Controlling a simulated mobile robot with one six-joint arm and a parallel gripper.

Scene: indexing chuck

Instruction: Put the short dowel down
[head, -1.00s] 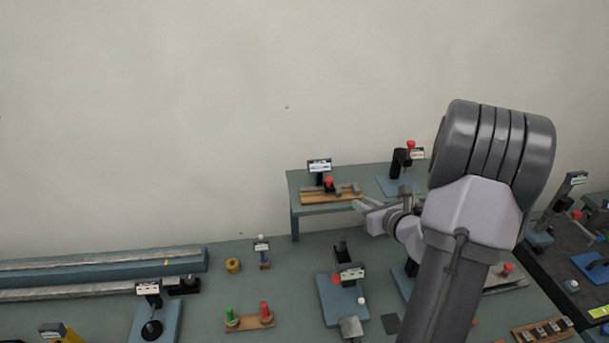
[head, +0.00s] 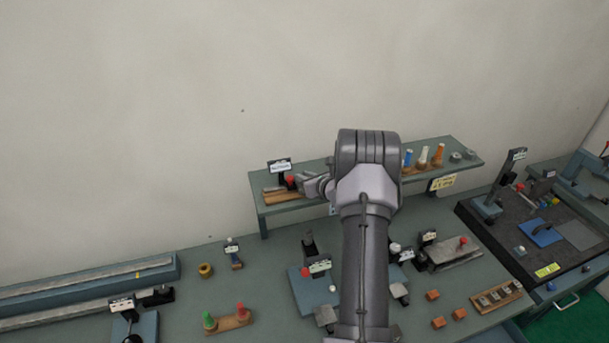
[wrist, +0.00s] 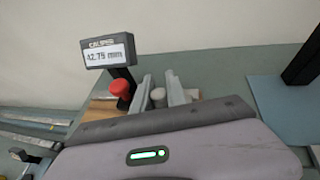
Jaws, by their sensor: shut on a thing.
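My gripper (wrist: 160,88) is shut on the short dowel (wrist: 158,97), a small grey cylinder between its two grey fingers in the wrist view. In the head view my gripper (head: 312,184) is at the raised shelf, partly hidden by my arm, and the dowel cannot be made out there. A caliper with a display (wrist: 108,55) reading 42.75 mm stands just left of the fingers. Its red knob (wrist: 120,88) is close to the left finger. The caliper display also shows in the head view (head: 280,166), above a wooden board (head: 276,198). Whether the dowel touches anything below is hidden.
The raised shelf (head: 262,208) also holds orange and white pegs (head: 423,156) at the right. Below, the bench (head: 215,295) carries a board with green and red knobs (head: 228,321), long rails (head: 90,277) and several orange blocks (head: 438,322). A black pillar (wrist: 304,58) stands right in the wrist view.

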